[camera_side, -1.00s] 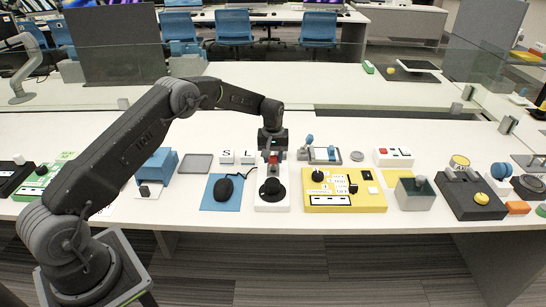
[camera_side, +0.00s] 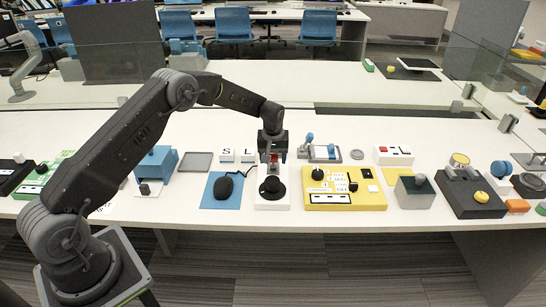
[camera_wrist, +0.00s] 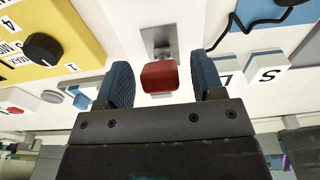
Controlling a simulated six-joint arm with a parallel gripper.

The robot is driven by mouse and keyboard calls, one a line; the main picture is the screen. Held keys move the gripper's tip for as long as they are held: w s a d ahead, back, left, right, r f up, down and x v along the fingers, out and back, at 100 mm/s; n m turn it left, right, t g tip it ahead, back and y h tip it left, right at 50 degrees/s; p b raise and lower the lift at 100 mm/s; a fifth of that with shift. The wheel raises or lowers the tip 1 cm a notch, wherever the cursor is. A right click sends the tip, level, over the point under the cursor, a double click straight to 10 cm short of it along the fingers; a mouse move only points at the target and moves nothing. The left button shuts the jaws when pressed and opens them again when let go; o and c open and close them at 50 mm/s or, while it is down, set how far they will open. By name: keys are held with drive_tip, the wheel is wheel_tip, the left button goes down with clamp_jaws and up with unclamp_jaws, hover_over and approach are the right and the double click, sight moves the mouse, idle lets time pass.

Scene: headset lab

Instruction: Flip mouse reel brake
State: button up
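The mouse reel is a white box with a black round reel (camera_side: 272,187) on top. The brake lever has a red tip (camera_wrist: 159,76) on a metal plate (camera_wrist: 160,42) at the box's far end. My gripper (camera_wrist: 163,72) is open, with one blue finger on each side of the red tip. A gap shows between the tip and each finger. In the side view my gripper (camera_side: 273,155) points down over the brake end, and the lever is partly hidden by it. The black mouse (camera_side: 223,187) lies on a blue pad (camera_side: 221,204) left of the reel box.
White S (camera_side: 227,155) and L (camera_side: 248,155) blocks stand just left of my gripper. A yellow panel (camera_side: 345,202) with black knobs is close on the right. A grey-blue fixture (camera_side: 318,152) stands behind it. A flat grey tray (camera_side: 197,161) lies farther left.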

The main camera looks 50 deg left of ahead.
wheel_tip(320, 180, up, 14)
drive_tip(key=shift+s+d, duration=0.45)
idle(0.4)
drive_tip(key=s+d+r+m+t, duration=0.15)
drive_tip(key=s+d+r, duration=0.25)
drive_tip(key=s+r, duration=0.4)
drive_tip(key=s+d+r+m+t, duration=0.1)
drive_tip(key=s+d+r+m, duration=0.25)
drive_tip(key=s+r, duration=0.45)
drive_tip(key=s+d+f+m+t, duration=0.1)
drive_tip(key=s+d+m, duration=0.1)
drive_tip(key=s, duration=0.8)
drive_tip(key=s+d+f+m+t, duration=0.1)
drive_tip(key=s+d+m, duration=0.1)
drive_tip(key=s, duration=0.8)
drive_tip(key=shift+s+d+h, duration=0.35)
drive_tip(key=shift+d+h, duration=0.05)
drive_tip(key=shift+d, duration=0.1)
